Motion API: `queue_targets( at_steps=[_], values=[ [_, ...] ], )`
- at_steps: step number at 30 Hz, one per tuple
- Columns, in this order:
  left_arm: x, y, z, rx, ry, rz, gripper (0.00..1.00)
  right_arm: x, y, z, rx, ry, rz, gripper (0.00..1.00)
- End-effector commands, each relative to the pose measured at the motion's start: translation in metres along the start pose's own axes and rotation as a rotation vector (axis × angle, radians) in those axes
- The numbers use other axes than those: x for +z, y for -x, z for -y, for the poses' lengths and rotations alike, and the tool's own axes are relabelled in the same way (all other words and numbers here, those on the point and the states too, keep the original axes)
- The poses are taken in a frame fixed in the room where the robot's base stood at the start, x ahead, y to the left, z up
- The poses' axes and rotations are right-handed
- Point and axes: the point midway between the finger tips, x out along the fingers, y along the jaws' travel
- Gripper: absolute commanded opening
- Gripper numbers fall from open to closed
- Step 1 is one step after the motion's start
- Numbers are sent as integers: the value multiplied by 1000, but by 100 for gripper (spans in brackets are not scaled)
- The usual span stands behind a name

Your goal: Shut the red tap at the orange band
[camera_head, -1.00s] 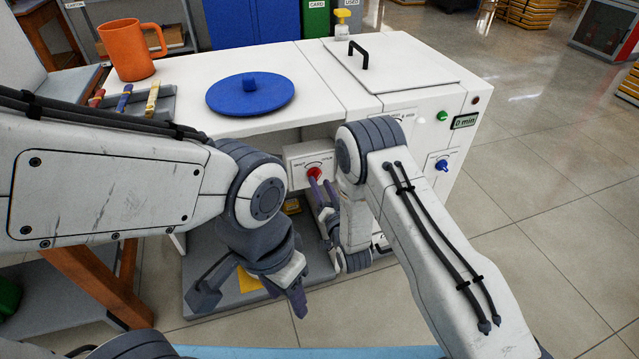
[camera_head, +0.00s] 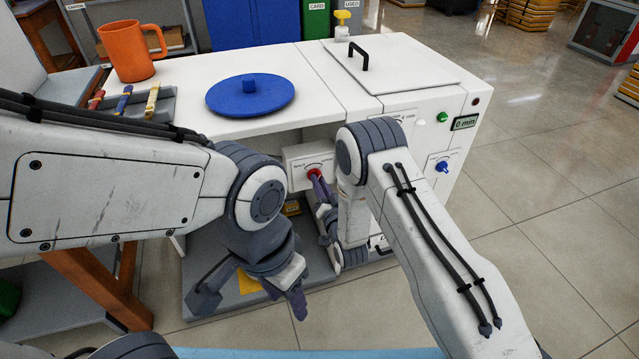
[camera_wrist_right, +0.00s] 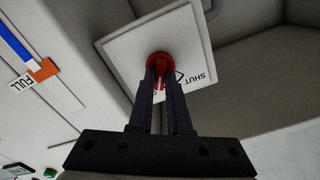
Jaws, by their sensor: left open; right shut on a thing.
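The red tap (camera_head: 313,173) is on a white panel (camera_head: 299,160) under the white worktop. The tap also shows in the right wrist view (camera_wrist_right: 158,62), on the panel marked SHUT. My right gripper (camera_head: 319,184) is shut on it, one finger on each side, as the right wrist view (camera_wrist_right: 161,80) shows. At the left of that view an orange band (camera_wrist_right: 45,70) lies by the FULL mark. My left gripper (camera_head: 250,303) is open and empty, low in front of the cabinet.
A blue round lid (camera_head: 230,98) and an orange mug (camera_head: 126,52) stand on the worktop (camera_head: 190,85). A blue knob (camera_head: 442,166), a green button (camera_head: 442,116) and a small display (camera_head: 465,122) are on the cabinet's front right. The floor to the right is clear.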

Motion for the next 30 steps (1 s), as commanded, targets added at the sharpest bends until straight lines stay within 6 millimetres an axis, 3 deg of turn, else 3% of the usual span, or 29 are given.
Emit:
queue_targets(
  at_steps=[30],
  values=[
    [0, -1, 0, 0, 0, 0, 50, 2, 0, 3, -1, 691, 3, 0]
  ],
)
